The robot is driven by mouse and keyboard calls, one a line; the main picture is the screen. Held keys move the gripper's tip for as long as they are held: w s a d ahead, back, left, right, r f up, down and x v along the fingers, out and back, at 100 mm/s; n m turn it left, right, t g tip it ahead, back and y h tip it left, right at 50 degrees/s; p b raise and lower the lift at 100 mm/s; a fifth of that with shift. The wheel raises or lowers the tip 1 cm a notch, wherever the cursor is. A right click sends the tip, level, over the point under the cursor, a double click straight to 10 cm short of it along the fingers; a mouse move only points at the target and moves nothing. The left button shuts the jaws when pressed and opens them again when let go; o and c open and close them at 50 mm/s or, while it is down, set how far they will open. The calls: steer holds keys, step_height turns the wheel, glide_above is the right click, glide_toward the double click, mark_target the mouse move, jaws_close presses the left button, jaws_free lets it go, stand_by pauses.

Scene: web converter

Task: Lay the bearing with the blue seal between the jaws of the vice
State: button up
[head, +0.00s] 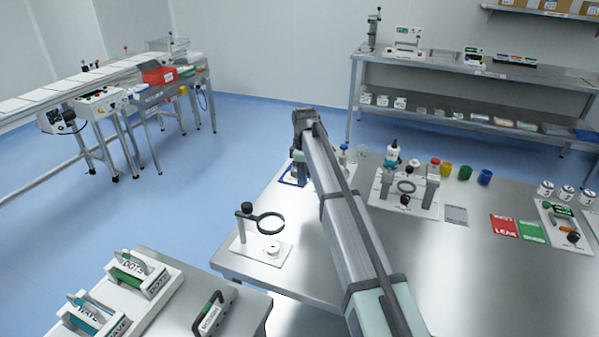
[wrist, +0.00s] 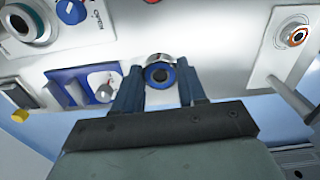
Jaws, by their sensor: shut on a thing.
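In the wrist view, my gripper (wrist: 159,78) is shut on the bearing with the blue seal (wrist: 159,76). The bearing shows as a dark-centred blue ring with a metal rim, between the fingertips. In the head view, my gripper (head: 298,176) is beyond the end of my arm, over the far left part of the steel bench, and the bearing is hidden there. A white plate with two grey uprights and a dark grey ring (head: 405,187) stands to the right of my arm. I cannot tell for sure which thing is the vice.
A magnifier stand (head: 268,222) stands at the steel bench's left edge. Several coloured caps (head: 465,172) stand at the back. Red (head: 504,226) and green cards lie at right. The bench's front middle is clear.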

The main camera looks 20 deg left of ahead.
steer(key=shift+w+d, duration=0.15)
steer(key=shift+d, duration=0.05)
steer(key=w+a+n, duration=0.4)
steer(key=w+n, duration=0.3)
steer(key=w, duration=0.4)
steer(key=w+a+f+n, duration=0.1)
steer(key=w+a+n, duration=0.4)
steer(key=w+n, duration=0.3)
steer(key=w, duration=0.3)
steer(key=shift+w, duration=0.25)
steer(key=shift+a+f, duration=0.1)
steer(key=shift+f, duration=0.1)
steer(key=shift+f, duration=3.7)
